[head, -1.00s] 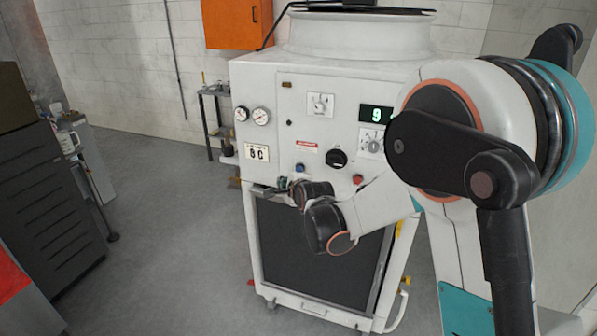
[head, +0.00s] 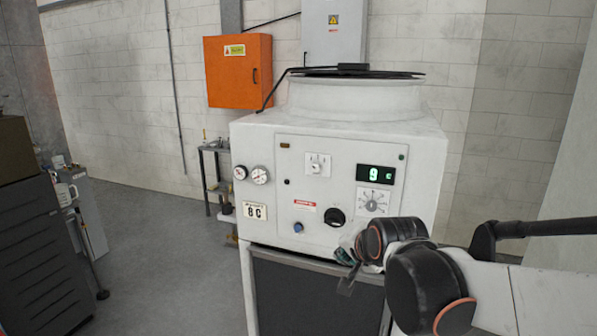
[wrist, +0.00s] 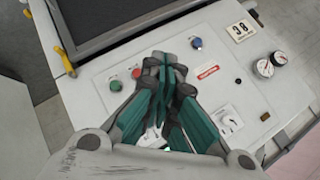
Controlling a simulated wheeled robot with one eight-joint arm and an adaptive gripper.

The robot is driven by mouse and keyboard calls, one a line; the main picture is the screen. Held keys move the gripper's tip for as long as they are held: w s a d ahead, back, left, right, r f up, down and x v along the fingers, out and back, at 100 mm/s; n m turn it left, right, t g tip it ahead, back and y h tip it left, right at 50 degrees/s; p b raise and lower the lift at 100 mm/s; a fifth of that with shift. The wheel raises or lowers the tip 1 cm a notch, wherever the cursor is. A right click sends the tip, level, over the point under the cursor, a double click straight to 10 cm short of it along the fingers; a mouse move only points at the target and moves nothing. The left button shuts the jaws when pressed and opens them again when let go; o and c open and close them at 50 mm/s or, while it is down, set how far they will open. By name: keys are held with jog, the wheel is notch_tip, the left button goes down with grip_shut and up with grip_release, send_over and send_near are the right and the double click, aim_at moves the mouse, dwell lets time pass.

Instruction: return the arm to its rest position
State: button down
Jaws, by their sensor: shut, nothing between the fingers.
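My gripper (head: 347,268) is in front of the white washer (head: 270,150), near the top of its dark front panel (head: 315,295). Its fingers point to the left and down in the head view, and part of it is hidden behind my wrist. In the wrist view the teal and grey fingers of my gripper (wrist: 168,68) are closed together, with nothing between them. They lie over the control panel, close to a red button (wrist: 136,73) and a blue button (wrist: 196,42). I cannot tell the gap to the panel. My arm comes in from the right.
The washer's panel has a green display (head: 381,174), a black knob (head: 335,217) and gauges (head: 260,175). An orange cabinet (head: 238,72) hangs on the wall behind. A dark cabinet (head: 45,255) stands at left. Grey floor (head: 165,265) is open between them.

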jog(key=s+d+f+n+g+h, duration=0.1)
jog(key=s+d+n, duration=0.3)
jog(key=s, duration=0.7)
jog(key=s+d+f+n+g+h, duration=0.1)
jog(key=s+d+f+n, duration=0.2)
jog(key=s, duration=0.9)
jog(key=shift+s+d+n+g, duration=0.35)
jog(key=shift+d+n, duration=0.45)
jog(key=shift+d, duration=0.35)
